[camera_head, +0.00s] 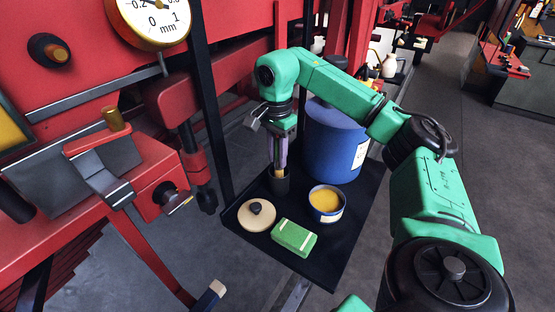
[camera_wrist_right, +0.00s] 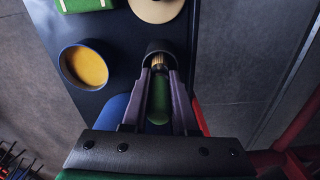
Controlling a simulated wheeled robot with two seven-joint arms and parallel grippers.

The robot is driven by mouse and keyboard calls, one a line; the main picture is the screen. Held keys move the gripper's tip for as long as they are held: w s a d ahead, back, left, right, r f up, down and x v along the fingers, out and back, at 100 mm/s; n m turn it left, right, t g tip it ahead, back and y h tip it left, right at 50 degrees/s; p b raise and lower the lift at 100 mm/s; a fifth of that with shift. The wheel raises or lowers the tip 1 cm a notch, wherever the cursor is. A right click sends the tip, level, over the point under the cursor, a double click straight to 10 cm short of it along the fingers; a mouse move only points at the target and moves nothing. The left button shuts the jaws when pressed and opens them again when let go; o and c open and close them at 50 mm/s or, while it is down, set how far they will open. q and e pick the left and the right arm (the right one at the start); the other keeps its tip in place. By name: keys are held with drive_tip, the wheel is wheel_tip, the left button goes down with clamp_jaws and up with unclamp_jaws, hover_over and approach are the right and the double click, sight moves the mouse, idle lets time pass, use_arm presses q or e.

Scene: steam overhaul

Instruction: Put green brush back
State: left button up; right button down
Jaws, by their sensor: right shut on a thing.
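The green brush (camera_wrist_right: 158,98) is between the fingers of my right gripper (camera_wrist_right: 160,77), which is shut on its green handle. Its pale bristle end points down at a small black cup (camera_wrist_right: 153,47) and overlaps the cup's mouth. In the head view my right gripper (camera_head: 280,160) is directly above the black cup (camera_head: 280,187), with the tan end of the brush at the cup's rim. The fingers hide most of the handle there. How deep the brush sits in the cup I cannot tell. My left gripper is not in view.
The cup stands on a black tray (camera_head: 325,262). Around it are a blue drum (camera_head: 330,145), a tin of yellow paste (camera_head: 325,203), a round tan lid (camera_head: 257,214) and a green block (camera_head: 294,237). Red machinery (camera_head: 75,75) with a dial gauge (camera_head: 150,18) stands at left.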

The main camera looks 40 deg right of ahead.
sight(276, 140)
drive_tip(key=shift+f, duration=0.4)
drive_tip(key=c, duration=0.7)
unclamp_jaws()
drive_tip(key=shift+w, duration=0.1)
wheel_tip(276, 140, up, 6)
drive_tip(key=shift+a+f, duration=0.1)
wheel_tip(276, 140, up, 6)
drive_tip(key=p, duration=0.4)
drive_tip(key=shift+r, duration=0.25)
drive_tip(key=shift+f, duration=0.1)
